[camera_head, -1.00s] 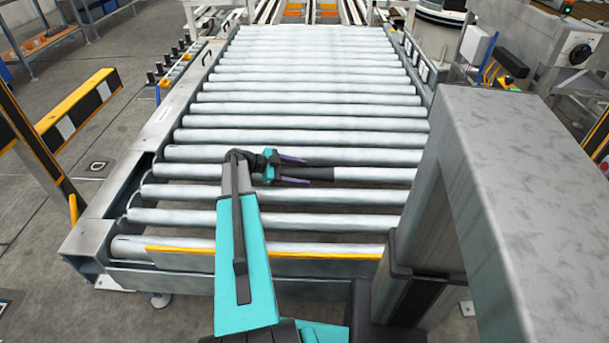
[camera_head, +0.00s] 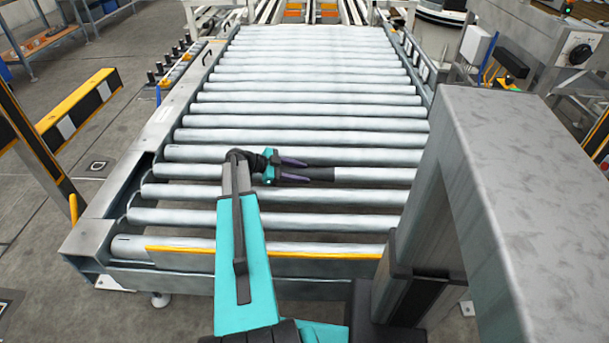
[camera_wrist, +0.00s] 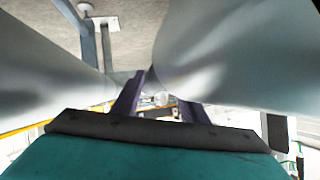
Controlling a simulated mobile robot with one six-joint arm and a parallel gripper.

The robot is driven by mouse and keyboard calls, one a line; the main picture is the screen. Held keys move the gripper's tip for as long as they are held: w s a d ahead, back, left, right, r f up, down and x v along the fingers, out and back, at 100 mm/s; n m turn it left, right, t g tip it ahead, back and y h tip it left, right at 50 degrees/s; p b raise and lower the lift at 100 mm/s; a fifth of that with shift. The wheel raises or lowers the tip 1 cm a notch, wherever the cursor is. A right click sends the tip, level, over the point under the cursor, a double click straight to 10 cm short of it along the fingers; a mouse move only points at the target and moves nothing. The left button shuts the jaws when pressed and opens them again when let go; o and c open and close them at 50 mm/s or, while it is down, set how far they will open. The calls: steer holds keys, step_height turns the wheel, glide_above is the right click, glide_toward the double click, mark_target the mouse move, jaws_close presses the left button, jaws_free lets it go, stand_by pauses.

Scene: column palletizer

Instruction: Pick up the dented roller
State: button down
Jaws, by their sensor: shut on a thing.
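The roller taken as the dented roller (camera_head: 375,174) is a pale grey cylinder lying across the conveyor frame, with a dark section where my gripper (camera_head: 308,171) meets it. My gripper reaches in from the left with its purple fingers at this dark section and is shut on it. In the wrist view, the two purple fingers (camera_wrist: 155,98) stand between two large blurred grey cylinders. A dent is not clear in either view. My arm hides part of the roller's left side.
Several parallel rollers (camera_head: 310,105) fill the conveyor in front and behind. Its metal side rail (camera_head: 150,145) runs along the left. A yellow strip (camera_head: 300,253) marks the near edge. A yellow-black barrier (camera_head: 80,105) stands on the floor at left.

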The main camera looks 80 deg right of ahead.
mark_target(300, 170)
steer(key=shift+r, duration=0.1)
steer(key=shift+d+r, duration=0.1)
step_height(300, 170, up, 18)
steer(key=shift+p, duration=0.3)
stand_by(0.8)
